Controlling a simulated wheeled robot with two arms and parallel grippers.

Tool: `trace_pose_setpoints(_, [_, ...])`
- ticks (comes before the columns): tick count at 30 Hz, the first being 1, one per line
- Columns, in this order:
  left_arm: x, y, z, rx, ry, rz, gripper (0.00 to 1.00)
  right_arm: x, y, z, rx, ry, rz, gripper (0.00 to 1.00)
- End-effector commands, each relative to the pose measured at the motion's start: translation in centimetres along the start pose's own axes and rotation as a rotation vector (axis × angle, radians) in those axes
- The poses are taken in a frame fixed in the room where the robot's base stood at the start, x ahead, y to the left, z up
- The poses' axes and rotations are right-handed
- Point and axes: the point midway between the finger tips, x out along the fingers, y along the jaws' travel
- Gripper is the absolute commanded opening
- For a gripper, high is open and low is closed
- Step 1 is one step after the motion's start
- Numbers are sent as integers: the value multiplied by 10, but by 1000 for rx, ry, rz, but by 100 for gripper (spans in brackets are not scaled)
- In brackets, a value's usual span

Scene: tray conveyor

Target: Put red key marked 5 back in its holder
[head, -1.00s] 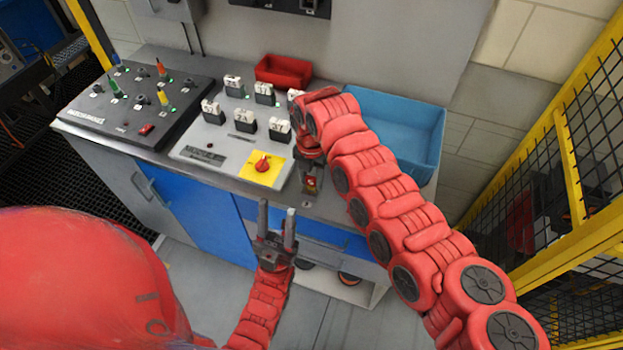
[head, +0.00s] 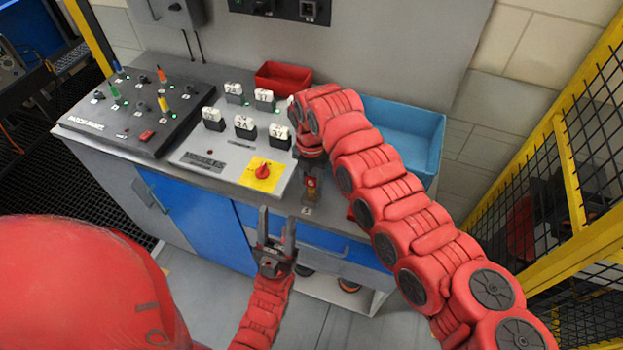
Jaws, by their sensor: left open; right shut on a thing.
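My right gripper (head: 311,167) points down at the front edge of the bench, right of the yellow plate. It is shut on a small red key (head: 311,183), whose mark is too small to read surely. The key is at a small dark holder (head: 309,197) by the bench edge, with a white label in front. I cannot tell whether the key is seated in it or just above it. My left gripper (head: 276,222) is open and empty, fingers up, in front of the bench and below the holder.
A module panel with several white-topped blocks (head: 245,127) and a red knob (head: 263,171) lies left of my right gripper. A black patch panel (head: 137,105) is further left. A red bin (head: 284,77) and blue bin (head: 412,142) stand behind. A yellow mesh fence (head: 580,160) is right.

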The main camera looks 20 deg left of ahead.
Motion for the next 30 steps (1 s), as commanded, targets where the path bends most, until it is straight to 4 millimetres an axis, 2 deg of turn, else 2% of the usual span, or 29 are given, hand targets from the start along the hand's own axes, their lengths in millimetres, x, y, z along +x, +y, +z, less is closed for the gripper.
trace_pose_setpoints(7, [-1, 0, 0, 0, 0, 0, 47, -7, 0, 1, 0, -2, 1, 0])
trace_pose_setpoints(18, [-2, 0, 0, 0, 0, 0, 47, -38, 0, 0, 0, -2, 0, 0])
trace_pose_setpoints(30, [0, 0, 0, 0, 0, 0, 47, -41, -3, 4, 9, -1, -1, 0])
